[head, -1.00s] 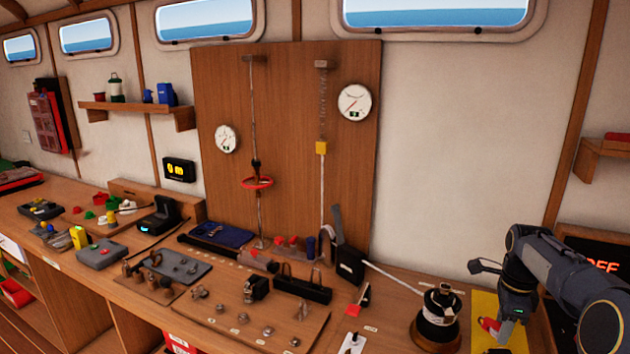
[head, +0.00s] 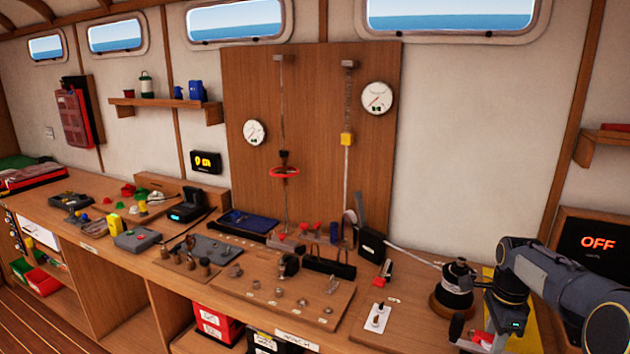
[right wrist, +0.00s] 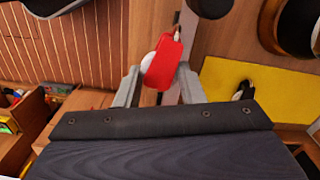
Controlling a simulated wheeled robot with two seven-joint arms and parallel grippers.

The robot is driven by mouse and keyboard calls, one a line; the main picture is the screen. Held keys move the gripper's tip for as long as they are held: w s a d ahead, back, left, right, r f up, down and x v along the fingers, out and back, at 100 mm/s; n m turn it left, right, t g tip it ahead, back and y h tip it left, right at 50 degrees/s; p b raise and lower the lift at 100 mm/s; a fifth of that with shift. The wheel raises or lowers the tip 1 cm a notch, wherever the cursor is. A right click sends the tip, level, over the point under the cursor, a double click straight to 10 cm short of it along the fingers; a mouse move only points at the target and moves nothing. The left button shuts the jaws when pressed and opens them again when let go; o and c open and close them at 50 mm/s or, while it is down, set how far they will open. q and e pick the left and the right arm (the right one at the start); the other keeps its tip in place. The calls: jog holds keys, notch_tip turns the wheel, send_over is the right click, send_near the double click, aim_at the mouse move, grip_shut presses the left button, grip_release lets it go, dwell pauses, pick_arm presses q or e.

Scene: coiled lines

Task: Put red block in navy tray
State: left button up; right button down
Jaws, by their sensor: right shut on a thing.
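The red block (right wrist: 163,68) is a rounded red piece with a pale wheel-like part at its side. It sits between the fingers of my right gripper (right wrist: 158,82), which is shut on it. In the head view the block (head: 485,340) shows at the lower right, partly hidden by my right gripper (head: 474,337), near the counter's front edge. The navy tray (head: 250,222) lies on the counter at the foot of the wooden panel, well to the left of the gripper. My left gripper is not in view.
A yellow mat (head: 530,318) lies right of the gripper. A dark winch drum (head: 456,288) stands just behind it, with a line running left. A board with metal fittings (head: 270,290) and a black holder (head: 330,262) lie between the gripper and the tray.

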jog(key=s+a+f+n, duration=0.2)
jog(key=a+f+n, duration=0.5)
jog(key=a+n, duration=0.3)
jog(key=s+a+f+n, duration=0.3)
jog(key=a+f+n, duration=0.4)
jog(key=a+n, duration=0.4)
jog(key=shift+s+a+f, duration=0.25)
jog(key=shift+s+a, duration=0.1)
jog(key=shift+a, duration=0.2)
